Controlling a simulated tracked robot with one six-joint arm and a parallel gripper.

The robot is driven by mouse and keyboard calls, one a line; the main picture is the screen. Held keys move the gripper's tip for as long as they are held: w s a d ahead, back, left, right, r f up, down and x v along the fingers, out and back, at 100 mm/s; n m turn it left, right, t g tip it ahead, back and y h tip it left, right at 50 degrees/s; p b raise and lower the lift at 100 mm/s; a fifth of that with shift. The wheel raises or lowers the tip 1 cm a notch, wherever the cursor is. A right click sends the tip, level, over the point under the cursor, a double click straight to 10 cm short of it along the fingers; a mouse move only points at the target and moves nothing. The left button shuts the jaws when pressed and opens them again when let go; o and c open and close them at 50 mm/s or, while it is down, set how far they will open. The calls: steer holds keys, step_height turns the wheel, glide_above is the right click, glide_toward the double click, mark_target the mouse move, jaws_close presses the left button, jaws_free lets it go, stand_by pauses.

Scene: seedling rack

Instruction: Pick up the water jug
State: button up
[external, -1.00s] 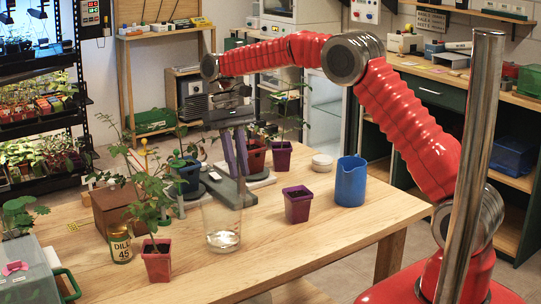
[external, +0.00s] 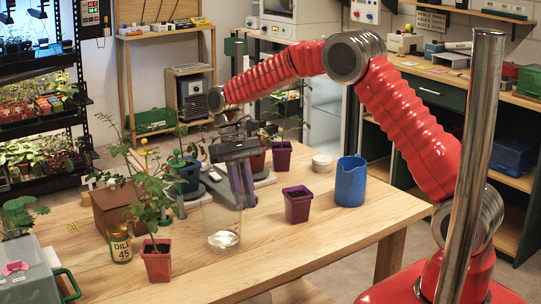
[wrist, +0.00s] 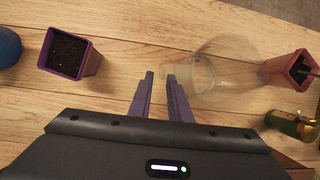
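The clear water jug (external: 222,222) stands upright on the wooden table, with a pale bottom. My gripper (external: 243,203) points down beside the jug in the external view. In the wrist view my gripper (wrist: 160,76) has its two purple fingers apart with a gap between them.
A purple pot of soil (external: 297,204) and a blue pitcher (external: 350,183) stand to the right. The front right of the table (external: 310,250) is clear.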

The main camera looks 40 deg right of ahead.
mark_target(249, 223)
steer(key=shift+x, duration=2.75)
steer(key=shift+c, duration=0.7)
jaws_close()
